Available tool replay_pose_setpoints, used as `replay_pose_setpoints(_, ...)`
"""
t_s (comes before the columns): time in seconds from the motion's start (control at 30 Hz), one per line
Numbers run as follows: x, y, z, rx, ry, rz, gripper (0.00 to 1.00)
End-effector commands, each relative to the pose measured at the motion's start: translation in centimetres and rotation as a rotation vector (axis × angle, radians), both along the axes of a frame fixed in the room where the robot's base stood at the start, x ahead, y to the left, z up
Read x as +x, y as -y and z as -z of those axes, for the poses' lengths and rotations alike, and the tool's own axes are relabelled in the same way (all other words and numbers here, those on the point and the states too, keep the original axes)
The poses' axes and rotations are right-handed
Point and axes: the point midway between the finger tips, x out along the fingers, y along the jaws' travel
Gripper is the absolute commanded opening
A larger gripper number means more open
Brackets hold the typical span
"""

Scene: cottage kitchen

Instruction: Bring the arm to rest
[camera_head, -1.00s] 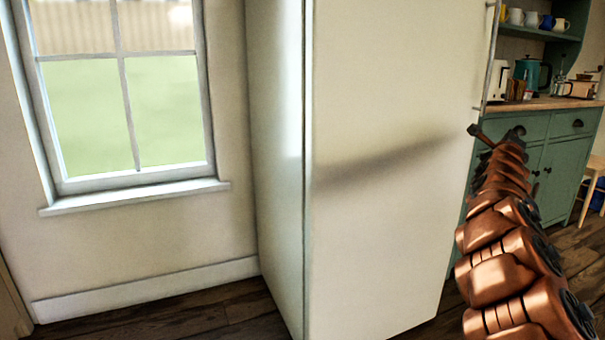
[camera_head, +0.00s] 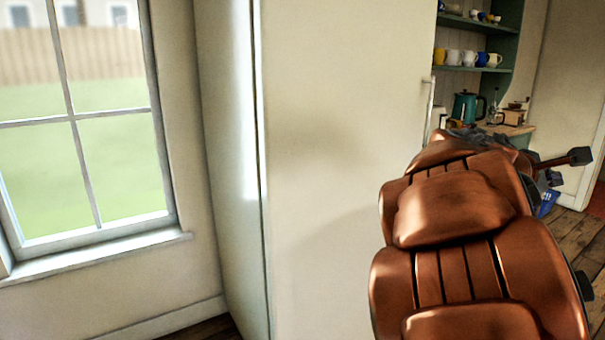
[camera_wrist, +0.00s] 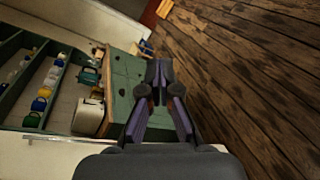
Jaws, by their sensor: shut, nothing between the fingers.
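My gripper (camera_wrist: 158,78) shows in the wrist view with its two dark fingers drawn together at the tips and nothing between them. It points out over the kitchen, with the green cabinet and wooden floor beyond it. In the head view my copper-coloured arm rises from the lower right, in front of the tall white fridge's right side.
The tall white fridge (camera_head: 340,110) fills the middle, with a window (camera_head: 85,125) to its left. Beyond the arm are shelves with mugs (camera_head: 468,58) and a teal kettle (camera_head: 465,107). The wooden floor (camera_wrist: 240,75) looks clear in the wrist view.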

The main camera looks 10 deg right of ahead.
Motion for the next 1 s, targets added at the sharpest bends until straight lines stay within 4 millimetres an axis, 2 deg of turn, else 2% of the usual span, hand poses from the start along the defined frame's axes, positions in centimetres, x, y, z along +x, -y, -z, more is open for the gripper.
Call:
replay_pose_setpoints(0.03, -1.2, -1.1, -0.6, 0.078, 0.057, 0.026, 0.0)
replay_pose_setpoints(0.17, -4.1, -4.0, 1.7, 0.285, 0.189, 0.109, 0.0)
replay_pose_setpoints(0.27, -6.1, -7.0, 3.7, 0.447, 0.265, 0.182, 0.0)
replay_pose_setpoints(0.47, -10.4, -14.9, 7.2, 0.757, 0.35, 0.349, 0.0)
replay_pose_setpoints(0.6, -13.9, -21.5, 8.8, 0.958, 0.349, 0.483, 0.0)
replay_pose_setpoints(0.8, -19.7, -30.7, 9.5, 1.173, 0.272, 0.676, 0.0)
replay_pose_setpoints(0.9, -22.2, -33.7, 9.5, 1.227, 0.223, 0.753, 0.0)
replay_pose_setpoints(1.0, -23.7, -35.6, 9.5, 1.26, 0.192, 0.796, 0.0)
